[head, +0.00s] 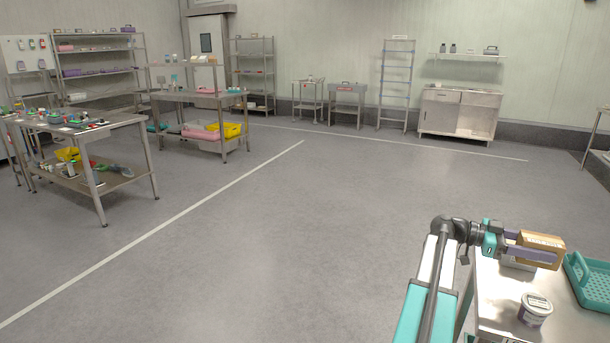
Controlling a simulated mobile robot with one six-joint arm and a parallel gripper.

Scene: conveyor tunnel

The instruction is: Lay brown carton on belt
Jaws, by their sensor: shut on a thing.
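The brown carton (542,241) is at the lower right of the head view, held between the fingers of my gripper (535,249). My gripper is shut on it, with one purple-grey finger along its near side. The carton is above the far part of a steel table (503,297); I cannot tell how much gap lies beneath it. My own arm reaches in from the bottom. No belt can be made out in this view.
On the steel table, a white tub with a dark label (535,310) stands near the front, and a teal basket (590,283) sits at the right edge. A pale object (517,264) lies partly hidden under the gripper. Open floor (270,230) fills the middle; loaded workbenches (85,130) stand left.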

